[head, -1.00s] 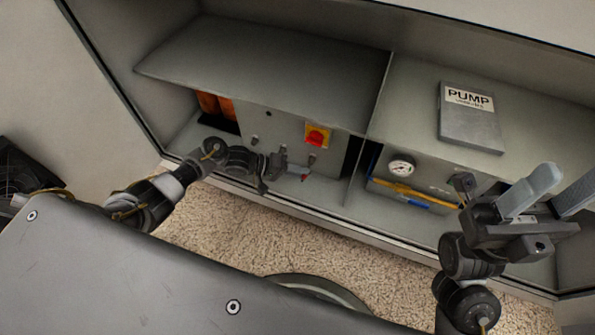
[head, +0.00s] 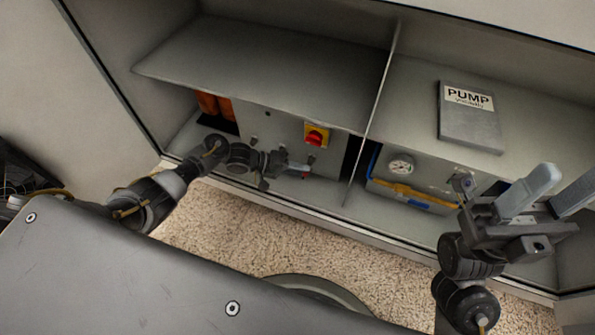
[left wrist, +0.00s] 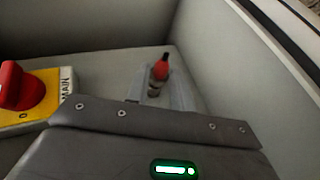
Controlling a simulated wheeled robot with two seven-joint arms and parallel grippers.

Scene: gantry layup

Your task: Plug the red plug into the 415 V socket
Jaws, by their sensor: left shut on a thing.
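My left gripper (head: 298,167) is in front of the grey panel inside the cabinet, below the red-and-yellow main switch (head: 316,136). It is shut on the small red plug (head: 305,169), whose red end shows at the fingertips. In the left wrist view the red plug (left wrist: 160,71) has a dark tip and sits between the fingers. The main switch also shows there at the left (left wrist: 22,90). I cannot make out the 415 V socket or its label. My right gripper (head: 556,188) is open and empty at the right, its fingers apart.
A thin upright divider (head: 372,110) stands right of the panel. Beyond it are a gauge (head: 401,165) and a yellow-and-blue item (head: 412,195). A shelf (head: 265,65) overhangs the panel. A grey "PUMP" binder (head: 470,122) lies on the right top. Orange items (head: 213,103) are at the left.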

